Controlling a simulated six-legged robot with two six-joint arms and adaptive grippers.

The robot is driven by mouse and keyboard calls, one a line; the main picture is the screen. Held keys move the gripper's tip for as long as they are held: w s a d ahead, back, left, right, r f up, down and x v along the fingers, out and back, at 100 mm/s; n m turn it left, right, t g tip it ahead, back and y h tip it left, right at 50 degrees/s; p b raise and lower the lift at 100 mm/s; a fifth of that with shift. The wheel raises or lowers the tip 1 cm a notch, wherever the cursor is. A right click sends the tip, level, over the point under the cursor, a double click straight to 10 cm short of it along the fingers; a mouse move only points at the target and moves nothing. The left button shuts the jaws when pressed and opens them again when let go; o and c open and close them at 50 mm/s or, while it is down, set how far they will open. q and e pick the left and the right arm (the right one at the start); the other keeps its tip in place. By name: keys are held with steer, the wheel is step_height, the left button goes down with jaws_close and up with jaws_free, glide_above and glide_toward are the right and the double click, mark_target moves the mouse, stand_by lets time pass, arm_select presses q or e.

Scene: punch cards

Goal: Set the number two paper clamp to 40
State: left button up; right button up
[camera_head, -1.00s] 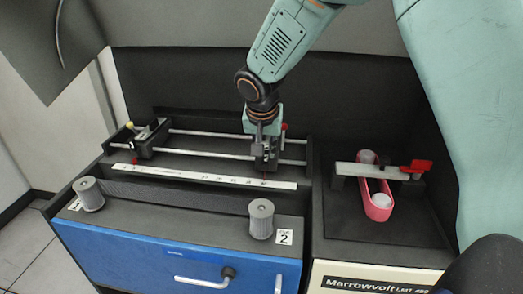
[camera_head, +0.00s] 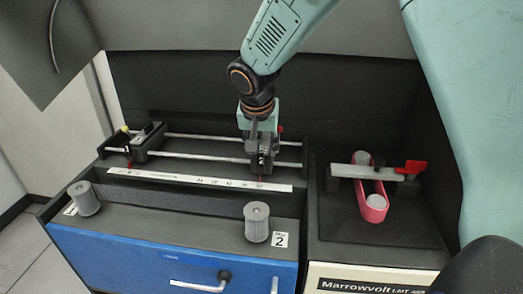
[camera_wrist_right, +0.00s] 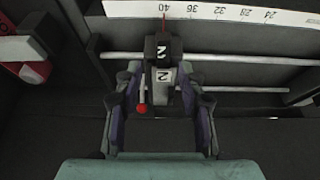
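The number two paper clamp (camera_head: 262,155) is a dark block on two metal rods, at the right end of the rails in the head view. In the right wrist view the clamp (camera_wrist_right: 158,62) shows two "2" labels and a red-knobbed lever (camera_wrist_right: 142,107). Its red pointer line is at the 40 mark on the white scale (camera_wrist_right: 215,14). My right gripper (camera_wrist_right: 160,82) is over the clamp, one finger on each side. The fingers look spread with small dark gaps; contact is hard to tell. My left gripper is not in view.
Another clamp (camera_head: 134,143) with a yellow knob sits at the left end of the rods. Two grey knobs (camera_head: 84,197) (camera_head: 257,221) stand in front. The rods between the clamps are clear.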

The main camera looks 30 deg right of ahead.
steer(key=v, duration=1)
steer(key=shift+a, duration=0.25)
steer(key=shift+f, duration=0.15)
